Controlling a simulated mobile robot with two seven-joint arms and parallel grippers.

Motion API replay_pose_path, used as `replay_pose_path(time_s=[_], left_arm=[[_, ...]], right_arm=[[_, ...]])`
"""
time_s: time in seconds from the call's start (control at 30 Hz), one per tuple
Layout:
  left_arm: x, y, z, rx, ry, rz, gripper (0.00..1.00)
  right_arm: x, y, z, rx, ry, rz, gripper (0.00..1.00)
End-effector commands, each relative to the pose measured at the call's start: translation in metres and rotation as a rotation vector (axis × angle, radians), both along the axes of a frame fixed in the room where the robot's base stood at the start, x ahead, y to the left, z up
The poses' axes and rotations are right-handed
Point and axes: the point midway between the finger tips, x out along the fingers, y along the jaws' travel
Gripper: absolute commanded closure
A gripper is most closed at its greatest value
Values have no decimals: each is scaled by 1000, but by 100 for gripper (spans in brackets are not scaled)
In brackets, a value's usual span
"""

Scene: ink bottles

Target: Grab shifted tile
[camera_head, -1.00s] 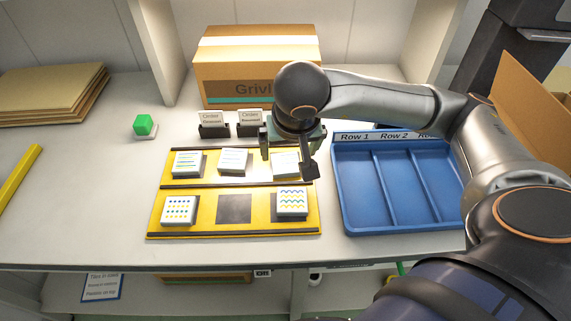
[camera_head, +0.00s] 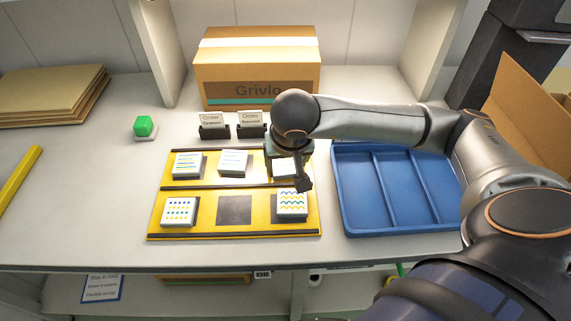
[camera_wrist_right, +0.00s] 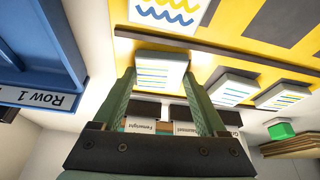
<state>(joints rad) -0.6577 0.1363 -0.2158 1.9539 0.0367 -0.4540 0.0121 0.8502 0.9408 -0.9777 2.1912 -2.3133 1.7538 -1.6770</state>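The yellow board (camera_head: 201,209) holds two rows of white patterned tiles. The back row has a left tile (camera_head: 187,164), a middle tile (camera_head: 234,161) and a right tile (camera_head: 284,168), partly hidden by my gripper. The front row has a dotted tile (camera_head: 179,211), an empty dark square (camera_head: 234,210) and a wavy-line tile (camera_head: 292,205). My right gripper (camera_head: 287,165) is over the back-right tile. In the right wrist view my open fingers (camera_wrist_right: 160,88) stand either side of that striped tile (camera_wrist_right: 158,72); contact cannot be told. My left gripper is out of view.
A blue tray (camera_head: 343,203) with three compartments stands right of the board. Two order-card holders (camera_head: 214,131) stand behind it, before a cardboard box (camera_head: 257,70). A green button (camera_head: 144,127) is at left. The table's left part is mostly clear.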

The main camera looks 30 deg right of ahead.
Motion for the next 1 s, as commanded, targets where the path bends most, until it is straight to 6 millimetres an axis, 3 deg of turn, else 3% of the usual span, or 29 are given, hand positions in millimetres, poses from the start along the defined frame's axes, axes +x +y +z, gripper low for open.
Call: replay_pose_path(time_s=[0.07,0.47,0.77,1.0], left_arm=[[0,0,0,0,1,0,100],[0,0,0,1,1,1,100],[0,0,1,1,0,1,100],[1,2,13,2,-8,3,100]], right_arm=[[0,0,0,0,0,0,40],[0,0,0,0,-1,0,86],[1,-1,3,0,-2,-2,87],[5,-8,29,-1,-5,-14,87]])
